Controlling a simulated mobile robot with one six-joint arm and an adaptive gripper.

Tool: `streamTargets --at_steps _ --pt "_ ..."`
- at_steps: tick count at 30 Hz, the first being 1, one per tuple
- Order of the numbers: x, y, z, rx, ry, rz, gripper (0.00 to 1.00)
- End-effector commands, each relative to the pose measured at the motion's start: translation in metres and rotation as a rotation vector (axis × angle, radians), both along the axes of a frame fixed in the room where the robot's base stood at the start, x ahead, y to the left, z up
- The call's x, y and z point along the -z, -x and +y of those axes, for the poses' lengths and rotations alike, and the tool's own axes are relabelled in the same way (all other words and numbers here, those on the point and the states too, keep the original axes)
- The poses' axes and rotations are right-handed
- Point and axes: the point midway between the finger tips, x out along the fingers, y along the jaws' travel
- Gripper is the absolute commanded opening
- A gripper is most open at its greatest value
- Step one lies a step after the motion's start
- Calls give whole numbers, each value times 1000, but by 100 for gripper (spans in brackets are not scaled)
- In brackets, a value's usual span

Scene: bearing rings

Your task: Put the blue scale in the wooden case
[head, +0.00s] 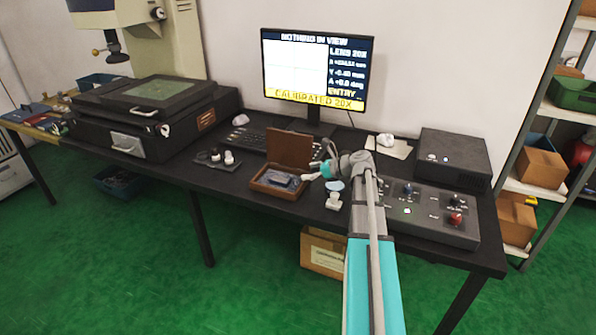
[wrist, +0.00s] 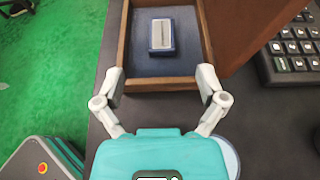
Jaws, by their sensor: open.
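The open wooden case (head: 262,189) stands on the black table in the head view, its brown lid (head: 290,148) raised. It also shows at the top of the wrist view (wrist: 125,45). A small blue block with a pale grey top, which looks like the blue scale (wrist: 161,36), lies on the dark lining inside the case. My gripper (wrist: 160,80) is open, its fingers apart at the near wall of the case, with nothing between them. The scale is beyond the fingertips. In the head view my gripper (head: 309,177) is at the right side of the case.
A keyboard (wrist: 294,45) lies beyond the lid. A pale blue disc (head: 335,185) and a white stamp-like piece (head: 333,201) are right of the case. A control panel (head: 432,212) stands farther right. A small dark tray with pieces (head: 217,160) is to the left.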

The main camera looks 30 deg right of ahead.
Motion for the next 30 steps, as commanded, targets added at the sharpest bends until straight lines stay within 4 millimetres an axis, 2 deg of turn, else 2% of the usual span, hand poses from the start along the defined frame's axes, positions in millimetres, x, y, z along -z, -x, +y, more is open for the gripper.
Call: streamTargets --at_steps 6,23,26,30 --pt "-4 6 -5 1 0 -1 90" --pt "-3 6 -5 0 1 -1 90" --pt "-2 6 -1 -11 15 -2 90" --pt "5 8 18 -64 82 -7 90"
